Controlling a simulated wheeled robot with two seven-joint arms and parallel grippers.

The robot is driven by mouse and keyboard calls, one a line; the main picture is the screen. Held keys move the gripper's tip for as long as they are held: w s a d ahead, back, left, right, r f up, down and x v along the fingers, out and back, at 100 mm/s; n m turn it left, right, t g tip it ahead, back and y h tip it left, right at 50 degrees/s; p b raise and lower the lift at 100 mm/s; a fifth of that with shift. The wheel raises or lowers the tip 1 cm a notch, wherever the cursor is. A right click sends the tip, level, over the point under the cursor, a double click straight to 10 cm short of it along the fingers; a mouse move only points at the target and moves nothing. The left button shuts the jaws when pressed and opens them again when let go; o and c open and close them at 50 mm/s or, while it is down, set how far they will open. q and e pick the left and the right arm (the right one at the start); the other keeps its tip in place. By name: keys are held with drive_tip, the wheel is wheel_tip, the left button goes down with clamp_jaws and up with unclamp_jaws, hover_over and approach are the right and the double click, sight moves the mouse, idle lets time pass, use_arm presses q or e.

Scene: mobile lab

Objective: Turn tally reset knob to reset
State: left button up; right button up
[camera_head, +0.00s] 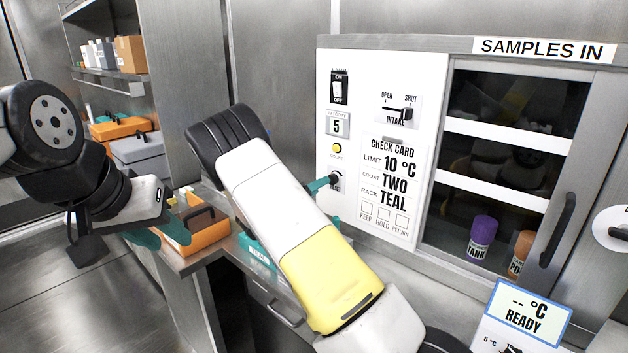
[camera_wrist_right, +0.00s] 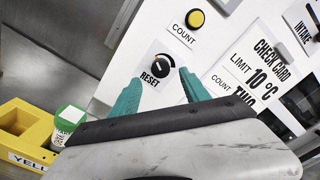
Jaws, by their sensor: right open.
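The black reset knob (camera_wrist_right: 162,66) sits on the white panel above its RESET label in the right wrist view. In the head view the knob (camera_head: 336,180) is partly hidden by my right gripper. My right gripper (camera_wrist_right: 158,80) is open, with its teal fingertips on either side of the knob's lower edge in the picture; I cannot tell whether they touch it. It also shows in the head view (camera_head: 322,185). The tally display (camera_head: 337,125) reads 5. My left gripper (camera_head: 148,236) hangs at the left, away from the panel; its finger gap is unclear.
A yellow count button (camera_head: 337,147), on/off switch (camera_head: 339,88) and intake lever (camera_head: 407,113) share the panel. A check card (camera_head: 390,190) is right of the knob. A glass cabinet holds a purple container (camera_head: 482,238). An orange bin (camera_head: 196,236) stands on the left counter.

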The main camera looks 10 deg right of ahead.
sight(333, 179)
drive_tip(key=x, duration=0.6)
clamp_jaws()
